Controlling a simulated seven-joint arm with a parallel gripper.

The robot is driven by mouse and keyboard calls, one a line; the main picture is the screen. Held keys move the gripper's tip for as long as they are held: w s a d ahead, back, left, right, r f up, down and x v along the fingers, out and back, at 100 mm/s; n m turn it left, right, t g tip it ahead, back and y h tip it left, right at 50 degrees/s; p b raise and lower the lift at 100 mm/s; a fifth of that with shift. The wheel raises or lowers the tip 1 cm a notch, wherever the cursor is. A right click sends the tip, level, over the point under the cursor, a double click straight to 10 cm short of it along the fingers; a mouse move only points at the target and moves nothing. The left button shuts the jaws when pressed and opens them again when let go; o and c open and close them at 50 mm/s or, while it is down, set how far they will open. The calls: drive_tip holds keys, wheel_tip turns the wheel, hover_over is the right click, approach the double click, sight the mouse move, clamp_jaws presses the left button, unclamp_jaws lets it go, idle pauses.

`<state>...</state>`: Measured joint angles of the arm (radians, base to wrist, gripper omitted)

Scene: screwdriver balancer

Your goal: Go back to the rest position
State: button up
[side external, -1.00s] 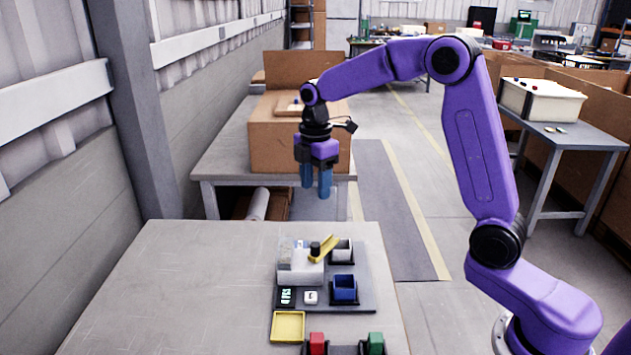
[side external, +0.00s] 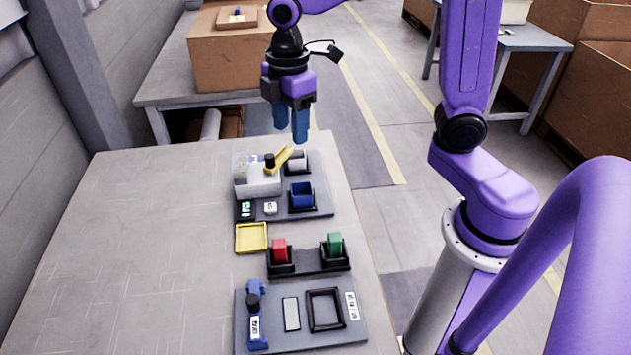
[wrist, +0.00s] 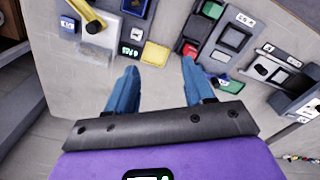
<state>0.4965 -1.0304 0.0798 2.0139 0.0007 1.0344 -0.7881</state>
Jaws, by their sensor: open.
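My gripper (side external: 290,134) hangs fingers-down near the far right edge of the work table, above and behind the station with the yellow lever (side external: 278,160). Its two blue fingers are apart, with nothing between them. In the wrist view, the open fingers (wrist: 160,82) show apart over the grey table, with the stations beyond them. No screwdriver is in the grip.
The table (side external: 130,240) has wide free room at left. A blue bin (side external: 301,195), yellow tray (side external: 251,238), red block (side external: 280,250), green block (side external: 335,244) and black frame (side external: 325,310) line its right side. A cardboard box (side external: 237,62) stands behind. A purple curved part (side external: 590,230) rises at lower right.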

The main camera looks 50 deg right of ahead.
drive_tip(key=s+d+f+m, duration=0.1)
drive_tip(key=s, duration=0.9)
drive_tip(key=s+d+f+m, duration=0.1)
drive_tip(key=s+d, duration=0.1)
drive_tip(key=s, duration=0.9)
drive_tip(key=shift+d+f+m, duration=0.25)
drive_tip(key=shift+f+m, duration=0.05)
drive_tip(key=shift+f, duration=0.1)
